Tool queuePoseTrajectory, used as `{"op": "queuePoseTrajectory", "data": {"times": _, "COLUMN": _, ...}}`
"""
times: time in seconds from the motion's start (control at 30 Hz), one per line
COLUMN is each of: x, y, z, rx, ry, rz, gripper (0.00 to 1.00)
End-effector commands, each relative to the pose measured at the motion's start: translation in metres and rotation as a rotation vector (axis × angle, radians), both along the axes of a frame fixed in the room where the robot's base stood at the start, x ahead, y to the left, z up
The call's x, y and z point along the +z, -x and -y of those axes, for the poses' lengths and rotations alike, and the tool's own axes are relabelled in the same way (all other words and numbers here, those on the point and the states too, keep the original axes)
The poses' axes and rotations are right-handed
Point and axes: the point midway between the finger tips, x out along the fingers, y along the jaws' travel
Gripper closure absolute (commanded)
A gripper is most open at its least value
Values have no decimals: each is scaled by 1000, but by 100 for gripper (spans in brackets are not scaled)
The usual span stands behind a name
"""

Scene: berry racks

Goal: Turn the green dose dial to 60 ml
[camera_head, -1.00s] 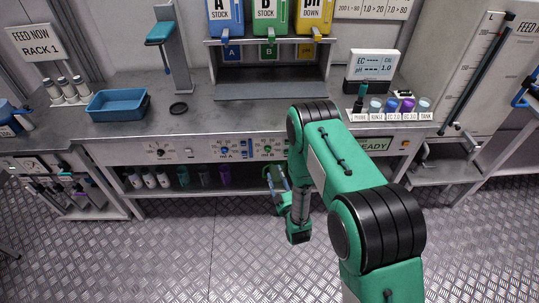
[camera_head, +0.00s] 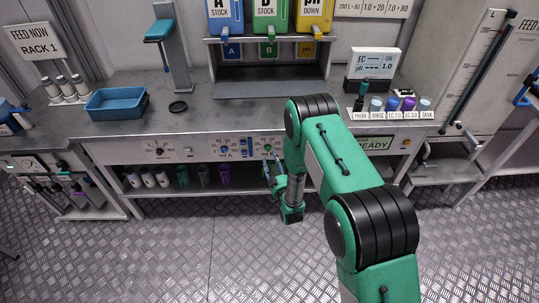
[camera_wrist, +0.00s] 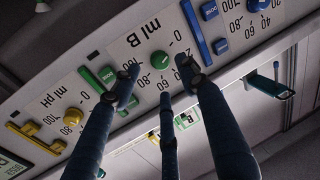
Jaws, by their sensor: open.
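The green dose dial (camera_wrist: 160,60) is a small round knob on a white panel marked "ml B", shown upside down in the wrist view. Its scale numbers from 0 to 100 ring it, some covered by my fingers. I cannot tell which number it points to. In the head view the green dial (camera_head: 267,149) sits on the bench front, just above my gripper (camera_head: 268,168). In the wrist view my gripper (camera_wrist: 159,72) is open, its dark blue fingertips apart on either side of the dial. A dark finger also shows below the dial. I see no contact with the knob.
A green dose button (camera_wrist: 107,75) lies close to the left fingertip in the wrist view. A blue dose button (camera_wrist: 220,46), a blue bar (camera_wrist: 191,20) and a yellow dial (camera_wrist: 72,117) are also on the panel. Bottles (camera_head: 203,176) stand on the shelf below.

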Motion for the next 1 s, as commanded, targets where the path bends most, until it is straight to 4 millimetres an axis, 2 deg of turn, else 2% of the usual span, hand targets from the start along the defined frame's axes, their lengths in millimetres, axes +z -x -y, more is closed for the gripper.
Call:
{"op": "queuePoseTrajectory", "data": {"times": 0.2, "x": -1, "y": -32, "z": -7, "rx": 0, "ry": 0, "rz": 1, "gripper": 56}}
{"op": "queuePoseTrajectory", "data": {"times": 0.4, "x": -1, "y": -49, "z": -11, "rx": 0, "ry": 0, "rz": 0, "gripper": 56}}
{"op": "queuePoseTrajectory", "data": {"times": 0.83, "x": -1, "y": -55, "z": -12, "rx": 0, "ry": 0, "rz": -2, "gripper": 56}}
{"op": "queuePoseTrajectory", "data": {"times": 0.87, "x": -1, "y": -55, "z": -12, "rx": 0, "ry": 0, "rz": -2, "gripper": 60}}
{"op": "queuePoseTrajectory", "data": {"times": 1.0, "x": -1, "y": -55, "z": -12, "rx": 0, "ry": 0, "rz": -1, "gripper": 88}}
